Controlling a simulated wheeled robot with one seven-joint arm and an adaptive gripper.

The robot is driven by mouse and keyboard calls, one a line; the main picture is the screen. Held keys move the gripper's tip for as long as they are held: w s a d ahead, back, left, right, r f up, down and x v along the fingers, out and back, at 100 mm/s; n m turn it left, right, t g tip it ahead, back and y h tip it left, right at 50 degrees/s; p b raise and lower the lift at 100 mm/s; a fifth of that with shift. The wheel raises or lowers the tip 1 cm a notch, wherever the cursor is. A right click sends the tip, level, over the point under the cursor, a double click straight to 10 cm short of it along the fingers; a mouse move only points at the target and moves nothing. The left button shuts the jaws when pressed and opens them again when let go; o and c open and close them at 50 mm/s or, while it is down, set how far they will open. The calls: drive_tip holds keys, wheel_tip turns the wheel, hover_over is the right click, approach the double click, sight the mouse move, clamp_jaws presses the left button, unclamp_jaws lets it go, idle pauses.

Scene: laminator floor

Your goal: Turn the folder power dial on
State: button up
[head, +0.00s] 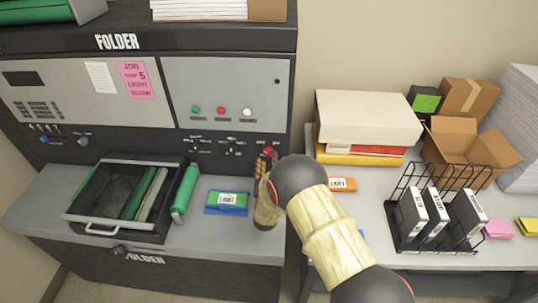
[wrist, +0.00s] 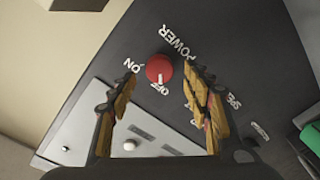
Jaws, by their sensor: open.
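The red power dial (wrist: 159,67) sits on the dark panel of the folder (head: 117,42), with POWER, ON and OFF lettering around it. In the wrist view, its white mark points down toward OFF. My gripper (wrist: 160,80) is open, with one finger to each side of the dial and a gap to each. No contact shows, though depth is hard to judge. In the head view, my gripper (head: 265,165) is in front of the panel's lower right corner and the dial (head: 268,151) is partly hidden.
Green, red and white buttons (head: 221,112) sit on the light panel above left. A blue-green box (head: 227,201) and an open drawer tray (head: 95,225) are on the ledge left of my gripper. A side table holds a wire rack (head: 398,243) and boxes (head: 367,117).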

sight(268, 154)
drive_tip(key=shift+w, duration=1.8)
drive_tip(key=shift+c, duration=0.4)
drive_tip(key=c, duration=1.1)
drive_tip(key=shift+o, duration=0.2)
drive_tip(key=shift+a+b, duration=0.1)
drive_tip(key=shift+b, duration=0.25)
drive_tip(key=m+b, duration=0.2)
drive_tip(key=b, duration=0.1)
drive_tip(key=m+b, duration=0.1)
drive_tip(key=b, duration=0.1)
drive_tip(key=shift+f+m, duration=0.25)
drive_tip(key=shift+m, duration=0.15)
drive_tip(key=m+b, duration=0.6)
drive_tip(key=b, duration=0.3)
drive_tip(key=m+b, duration=0.6)
drive_tip(key=b, duration=0.1)
drive_tip(key=shift+t+h, duration=0.3)
drive_tip(key=shift+h, duration=0.1)
drive_tip(key=m+b, duration=0.2)
drive_tip(key=b, duration=0.1)
drive_tip(key=shift+r+m, duration=0.1)
drive_tip(key=shift+m, duration=0.3)
drive_tip(key=shift+r, duration=0.1)
